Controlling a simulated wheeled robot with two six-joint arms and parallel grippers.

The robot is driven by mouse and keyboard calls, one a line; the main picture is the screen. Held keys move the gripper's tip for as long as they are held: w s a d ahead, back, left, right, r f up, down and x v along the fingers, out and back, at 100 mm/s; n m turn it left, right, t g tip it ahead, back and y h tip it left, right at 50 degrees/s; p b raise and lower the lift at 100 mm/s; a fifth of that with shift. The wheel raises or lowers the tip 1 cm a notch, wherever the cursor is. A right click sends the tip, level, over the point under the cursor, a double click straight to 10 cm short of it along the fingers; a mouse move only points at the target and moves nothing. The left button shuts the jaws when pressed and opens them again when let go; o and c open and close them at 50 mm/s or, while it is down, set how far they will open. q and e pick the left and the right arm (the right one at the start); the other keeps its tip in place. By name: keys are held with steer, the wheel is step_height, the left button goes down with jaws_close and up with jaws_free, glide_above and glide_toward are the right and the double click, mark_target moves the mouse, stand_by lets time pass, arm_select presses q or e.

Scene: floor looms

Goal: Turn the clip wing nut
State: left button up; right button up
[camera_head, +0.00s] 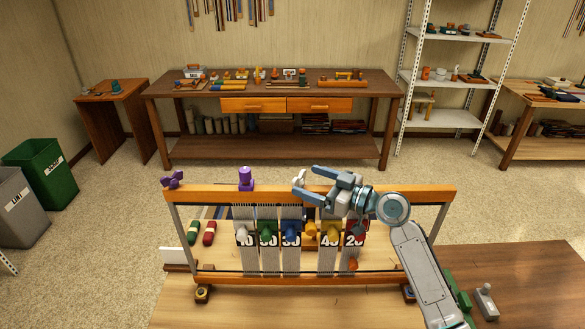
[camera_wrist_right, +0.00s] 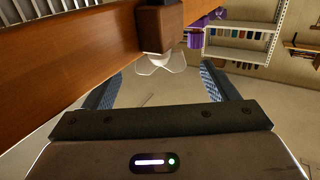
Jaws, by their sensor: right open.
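A pale, whitish wing nut (camera_wrist_right: 158,61) sits on the end of a dark brown clip block (camera_wrist_right: 158,28) at the loom's wooden top bar (camera_wrist_right: 75,55). In the head view the pale wing nut (camera_head: 299,178) shows above the loom's top bar (camera_head: 210,193). My right gripper (camera_head: 306,179) is open around that spot. In the right wrist view its two blue fingers (camera_wrist_right: 163,70) stand apart on either side of the wing nut, with gaps and no visible contact. My left gripper is not in view.
A purple clip (camera_head: 245,179) and a purple wing-shaped knob (camera_head: 172,179) stand on the top bar to the left. Numbered coloured pegs hang among the warp threads below. A workbench (camera_head: 270,85) and shelf (camera_head: 450,75) stand behind, across open floor.

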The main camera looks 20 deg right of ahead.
mark_target(301, 178)
steer(key=p+x, duration=0.2)
steer(key=x, duration=0.2)
steer(key=shift+a+r, duration=0.15)
steer(key=shift+r, duration=0.05)
steer(key=shift+w+a+f+p, duration=0.1)
steer(key=shift+w+a+p, duration=0.2)
steer(key=shift+w+p, duration=0.1)
steer(key=shift+w+a+f, duration=0.15)
steer(key=shift+w+a, duration=0.1)
steer(key=c, duration=1)
